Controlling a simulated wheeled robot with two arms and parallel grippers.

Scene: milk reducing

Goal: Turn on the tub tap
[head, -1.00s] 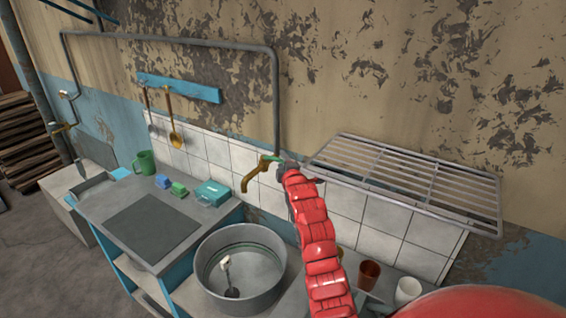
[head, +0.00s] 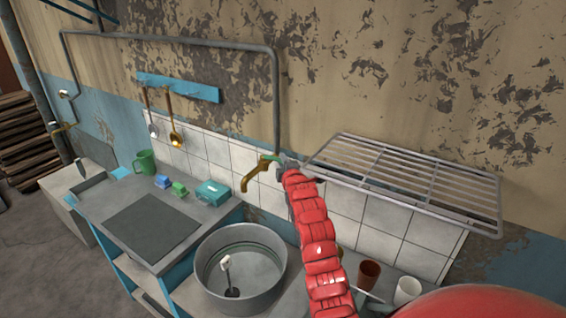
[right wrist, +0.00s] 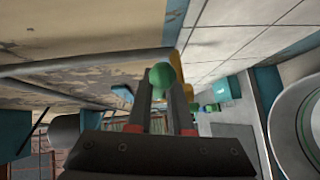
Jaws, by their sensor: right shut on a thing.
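The brass tub tap (head: 253,178) with a green handle (head: 270,158) sits at the lower end of the wall pipe, above the round metal tub (head: 282,270). My right gripper (head: 281,162) is at the tap's handle, reaching in with the red arm. In the right wrist view the green handle (right wrist: 161,75) is between the two dark fingers of my right gripper (right wrist: 162,88), which are shut on it. The brass body (right wrist: 176,68) shows just behind it. My left gripper is in neither view.
A metal rack (head: 405,180) is on the wall just right of my right arm. The counter (head: 120,195) at left holds a green mug (head: 145,162) and a teal box (head: 213,193). A brown cup (head: 368,274) and a white cup (head: 407,290) stand at lower right.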

